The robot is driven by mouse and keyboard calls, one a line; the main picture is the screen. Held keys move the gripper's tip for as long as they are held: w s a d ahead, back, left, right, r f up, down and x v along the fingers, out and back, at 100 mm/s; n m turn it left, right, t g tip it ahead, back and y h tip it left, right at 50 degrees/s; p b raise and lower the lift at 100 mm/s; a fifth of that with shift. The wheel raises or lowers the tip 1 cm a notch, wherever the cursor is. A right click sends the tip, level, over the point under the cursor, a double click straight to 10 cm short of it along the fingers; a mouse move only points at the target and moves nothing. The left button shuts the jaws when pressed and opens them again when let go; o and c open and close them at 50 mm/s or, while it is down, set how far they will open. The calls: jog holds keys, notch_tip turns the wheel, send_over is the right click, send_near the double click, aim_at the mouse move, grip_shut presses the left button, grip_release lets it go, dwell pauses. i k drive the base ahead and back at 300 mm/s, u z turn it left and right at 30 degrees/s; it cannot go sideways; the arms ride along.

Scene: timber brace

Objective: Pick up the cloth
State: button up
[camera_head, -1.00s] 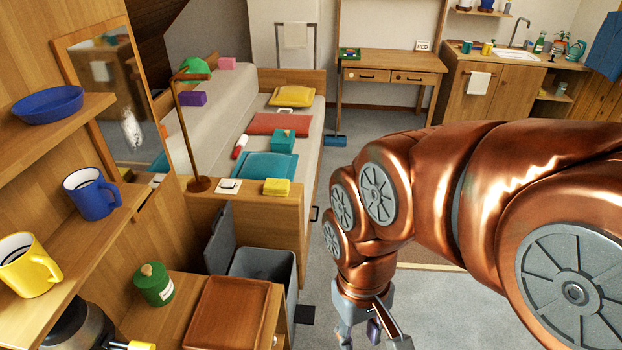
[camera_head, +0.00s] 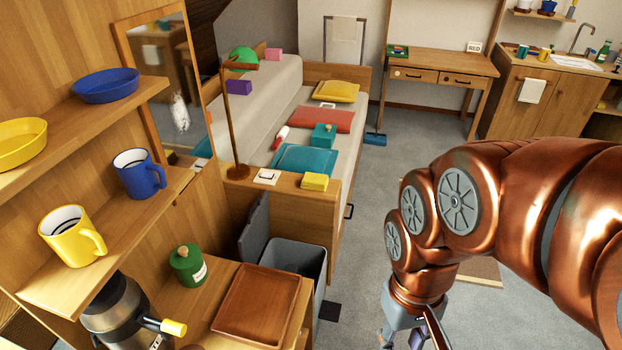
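A white cloth (camera_head: 531,91) hangs on the front of the wooden sink cabinet at the far right. Another pale cloth (camera_head: 343,28) hangs on a rack behind the bed. I cannot tell which cloth is meant. My gripper (camera_head: 411,342) points down at the bottom edge, right of the grey bin and far from both cloths. Its fingertips are cut off by the frame. A small dark purple part shows between the fingers; I cannot tell whether it is held.
A wooden shelf with mugs and bowls (camera_head: 105,86) is close on the left. Below it, a brown tray (camera_head: 255,304) and green jar (camera_head: 187,266) stand on a low top beside the grey bin (camera_head: 297,262).

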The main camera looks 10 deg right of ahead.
aim_at(310, 181)
jog(key=u, duration=4.25)
jog(key=k, duration=2.35)
jog(key=z, duration=1.45)
